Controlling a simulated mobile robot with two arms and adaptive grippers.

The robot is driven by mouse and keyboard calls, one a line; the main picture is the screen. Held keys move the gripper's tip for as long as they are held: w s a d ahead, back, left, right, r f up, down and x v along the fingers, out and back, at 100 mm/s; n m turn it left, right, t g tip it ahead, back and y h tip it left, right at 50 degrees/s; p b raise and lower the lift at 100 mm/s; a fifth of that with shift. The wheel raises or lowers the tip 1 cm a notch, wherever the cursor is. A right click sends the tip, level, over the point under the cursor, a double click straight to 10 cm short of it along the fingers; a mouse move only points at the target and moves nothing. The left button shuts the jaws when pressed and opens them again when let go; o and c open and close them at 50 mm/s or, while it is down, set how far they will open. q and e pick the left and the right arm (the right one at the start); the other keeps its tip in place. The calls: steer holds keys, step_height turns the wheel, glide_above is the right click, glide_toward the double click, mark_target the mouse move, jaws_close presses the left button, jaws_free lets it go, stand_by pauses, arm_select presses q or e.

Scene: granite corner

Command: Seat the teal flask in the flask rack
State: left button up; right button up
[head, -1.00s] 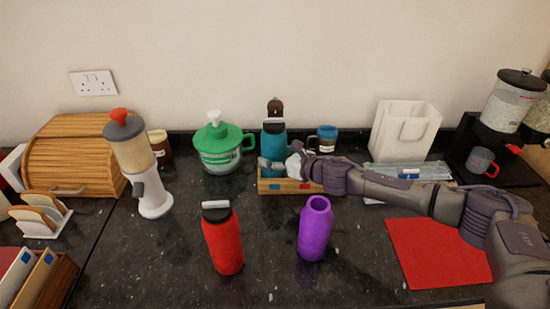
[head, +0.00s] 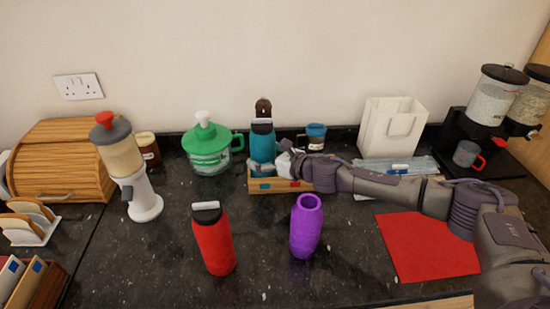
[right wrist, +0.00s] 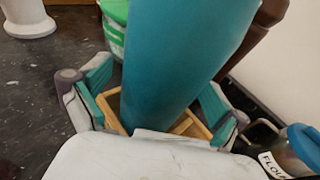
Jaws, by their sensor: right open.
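The teal flask (head: 262,146), with a dark cap and pale handle, stands upright at the left part of the wooden flask rack (head: 301,186). In the right wrist view the flask (right wrist: 180,50) rises from inside the rack's wooden frame (right wrist: 112,106); its bottom is hidden. My right gripper (head: 270,165) is low around the flask, coming from the right. In the wrist view its open fingers (right wrist: 158,95) lie on either side of the flask, with a gap visible at the left finger. My left gripper is not in view.
A red flask (head: 214,240) and a purple flask (head: 306,226) stand on the counter in front. A green-lidded jug (head: 208,150) is left of the rack; a blue-lidded jar (head: 315,136) and a dark bottle (head: 263,108) are behind. A red mat (head: 427,246) lies at right.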

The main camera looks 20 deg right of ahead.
steer(key=b+v, duration=0.1)
steer(key=v, duration=1.1)
steer(key=shift+b, duration=0.4)
steer(key=shift+r, duration=0.1)
